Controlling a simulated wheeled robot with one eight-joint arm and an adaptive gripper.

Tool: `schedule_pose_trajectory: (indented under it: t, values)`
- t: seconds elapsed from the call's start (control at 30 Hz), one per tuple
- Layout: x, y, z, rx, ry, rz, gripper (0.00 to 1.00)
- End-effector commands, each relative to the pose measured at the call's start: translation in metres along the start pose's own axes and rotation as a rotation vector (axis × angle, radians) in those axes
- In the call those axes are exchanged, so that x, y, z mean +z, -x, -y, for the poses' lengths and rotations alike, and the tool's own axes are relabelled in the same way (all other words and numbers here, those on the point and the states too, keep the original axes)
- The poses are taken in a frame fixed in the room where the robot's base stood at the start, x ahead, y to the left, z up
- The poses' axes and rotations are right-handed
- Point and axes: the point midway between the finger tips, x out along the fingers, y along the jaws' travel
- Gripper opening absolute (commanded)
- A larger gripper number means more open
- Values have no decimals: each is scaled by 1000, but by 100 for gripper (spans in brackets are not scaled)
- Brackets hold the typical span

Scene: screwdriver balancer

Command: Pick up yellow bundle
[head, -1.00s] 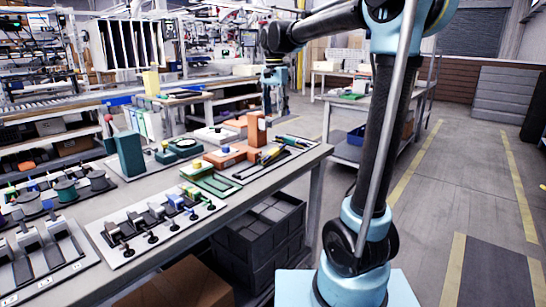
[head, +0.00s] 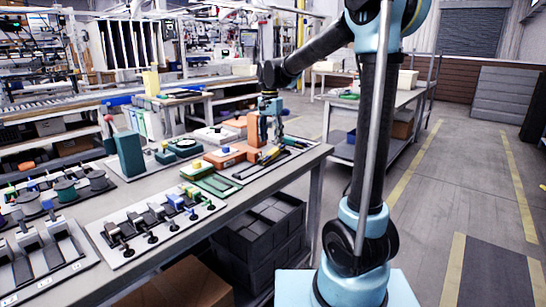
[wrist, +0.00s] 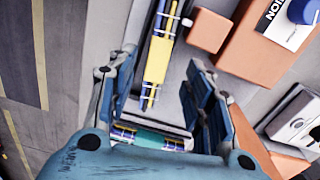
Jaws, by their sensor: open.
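The yellow bundle (wrist: 157,60) is a long yellow piece with thin blue and yellow rods sticking out of both ends. In the head view my gripper (head: 271,140) hangs over the bundle. I cannot tell how much height separates them.
An orange block (wrist: 262,50) with a blue knob and label stands right of the bundle. A small orange block (wrist: 208,30) is very close to the bundle. A green tray (head: 216,184) and a fixture board (head: 155,226) lie on the bench. The floor (wrist: 20,60) shows past the bench edge.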

Motion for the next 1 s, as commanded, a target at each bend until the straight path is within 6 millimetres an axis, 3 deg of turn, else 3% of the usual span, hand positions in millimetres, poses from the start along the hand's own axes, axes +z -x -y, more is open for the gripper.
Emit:
schedule_pose_trajectory:
  t: [0.17, 0.5, 0.87, 1.0]
  values:
    - [-1, -9, 0, 0, 0, 0, 47]
    - [-8, -50, -1, 0, 1, 0, 47]
    - [-8, -57, -1, 0, 1, 0, 47]
    - [-8, -56, -1, 0, 1, 0, 15]
